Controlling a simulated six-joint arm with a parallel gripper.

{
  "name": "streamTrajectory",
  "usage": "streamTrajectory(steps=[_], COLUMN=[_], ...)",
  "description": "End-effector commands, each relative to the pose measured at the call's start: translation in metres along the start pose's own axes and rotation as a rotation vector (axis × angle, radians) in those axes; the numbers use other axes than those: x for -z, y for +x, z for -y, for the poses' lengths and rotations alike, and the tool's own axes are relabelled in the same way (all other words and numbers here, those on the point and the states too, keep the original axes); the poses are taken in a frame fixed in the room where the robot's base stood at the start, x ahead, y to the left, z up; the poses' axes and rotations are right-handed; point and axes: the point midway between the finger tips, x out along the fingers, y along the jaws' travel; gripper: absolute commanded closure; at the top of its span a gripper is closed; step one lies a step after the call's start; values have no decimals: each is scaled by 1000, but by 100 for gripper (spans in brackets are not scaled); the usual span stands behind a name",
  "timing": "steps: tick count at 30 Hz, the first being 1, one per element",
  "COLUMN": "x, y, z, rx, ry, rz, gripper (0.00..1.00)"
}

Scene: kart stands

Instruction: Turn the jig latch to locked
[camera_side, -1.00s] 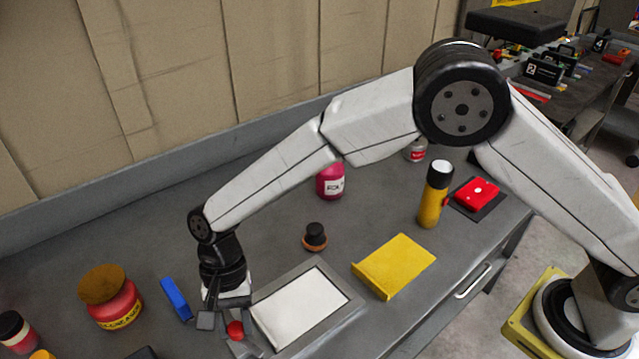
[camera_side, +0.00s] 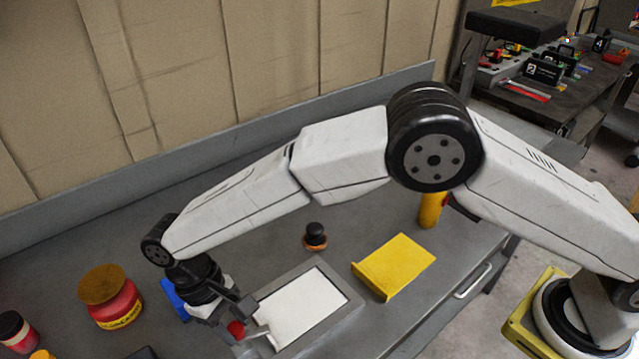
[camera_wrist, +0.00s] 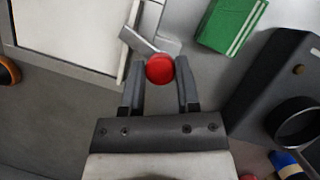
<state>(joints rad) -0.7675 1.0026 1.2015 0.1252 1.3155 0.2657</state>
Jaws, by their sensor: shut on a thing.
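The jig is a grey frame (camera_side: 350,296) around a white panel, flat on the bench; part of it shows at upper left in the wrist view. The latch has a red round knob (camera_wrist: 160,69) and a pale metal bar (camera_wrist: 138,40). In the side view the red knob (camera_side: 235,329) is at the jig's left corner, and the bar (camera_side: 258,332) points right, towards the white panel. My gripper (camera_wrist: 160,76) is shut on the red knob, one finger on each side. My wrist is tilted in the side view.
A blue block (camera_side: 174,299) is partly hidden behind my gripper. A red jar (camera_side: 122,305) stands to the left. A black-and-orange knob-shaped thing (camera_side: 315,237) and a yellow bracket (camera_side: 396,265) lie beyond the jig. A green block (camera_wrist: 230,22) shows in the wrist view.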

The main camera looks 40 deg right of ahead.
Motion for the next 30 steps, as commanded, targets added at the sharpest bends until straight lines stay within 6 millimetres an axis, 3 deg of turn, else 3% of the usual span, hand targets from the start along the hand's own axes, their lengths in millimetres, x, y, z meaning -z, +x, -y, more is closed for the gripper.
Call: streamTrajectory(steps=[13,30], x=[1,1], y=[-1,-1], z=[1,1], rx=[-116,-136], ry=[-280,-328], rz=[-6,-7], gripper=[100,100])
